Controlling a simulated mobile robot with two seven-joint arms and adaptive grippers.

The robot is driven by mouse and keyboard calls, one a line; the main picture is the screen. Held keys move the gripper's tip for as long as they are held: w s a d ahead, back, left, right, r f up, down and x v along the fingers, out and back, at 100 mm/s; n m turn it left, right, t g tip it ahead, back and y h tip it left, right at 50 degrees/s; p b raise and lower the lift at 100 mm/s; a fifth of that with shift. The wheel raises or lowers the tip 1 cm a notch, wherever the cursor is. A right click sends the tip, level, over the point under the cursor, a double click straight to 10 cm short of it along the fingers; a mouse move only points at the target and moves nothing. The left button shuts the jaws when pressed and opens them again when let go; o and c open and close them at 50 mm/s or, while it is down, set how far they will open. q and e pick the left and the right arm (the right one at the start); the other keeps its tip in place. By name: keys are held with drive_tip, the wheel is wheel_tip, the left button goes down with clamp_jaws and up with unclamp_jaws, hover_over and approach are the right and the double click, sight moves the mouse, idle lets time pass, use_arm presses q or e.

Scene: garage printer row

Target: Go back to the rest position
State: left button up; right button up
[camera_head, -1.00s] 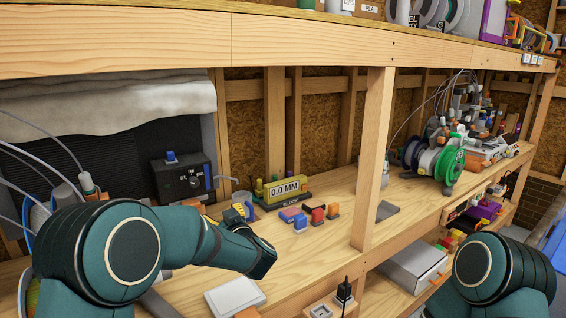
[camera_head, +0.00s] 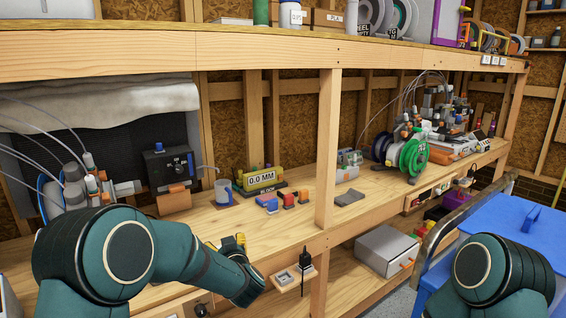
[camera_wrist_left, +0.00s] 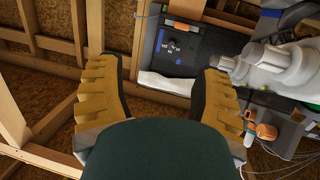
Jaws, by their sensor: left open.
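My left gripper (camera_head: 236,243) shows only partly in the head view, at the front edge of the workbench (camera_head: 290,225), with a yellow fingertip visible beyond my teal wrist. In the left wrist view its two yellow-padded fingers (camera_wrist_left: 162,72) stand wide apart with nothing between them. Beyond them are the wooden wall frame and a black control box (camera_wrist_left: 178,47). The black control box also shows in the head view (camera_head: 168,165), left of centre. My right arm shows at lower right, but its gripper is outside both views.
A yellow "0.0 MM" block (camera_head: 262,178) and several small coloured blocks stand on the bench. A wooden post (camera_head: 327,150) rises at the front edge. A grey box (camera_head: 386,251) sits on the lower shelf. A blue-lidded bin (camera_head: 515,230) stands at right, near my right arm.

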use_arm(q)
wheel_tip(320, 180, down, 12)
drive_tip(key=s+m+g+h, duration=0.2)
drive_tip(key=s+h, duration=0.1)
drive_tip(key=h, duration=0.1)
drive_tip(key=s+d+f+g+h, duration=0.1)
drive_tip(key=s+f, duration=0.4)
drive_tip(key=s, duration=0.5)
drive_tip(key=s+d+f+m+g+h, duration=0.1)
drive_tip(key=s+d+f+g+h, duration=0.1)
drive_tip(key=s+f+g, duration=0.4)
drive_tip(key=s+d+f+g+h, duration=0.2)
drive_tip(key=s+f, duration=0.4)
drive_tip(key=s, duration=0.8)
drive_tip(key=shift+s+f+m+g+h, duration=0.15)
drive_tip(key=shift+f+m+g+h, duration=0.2)
drive_tip(key=shift+g+h, duration=0.5)
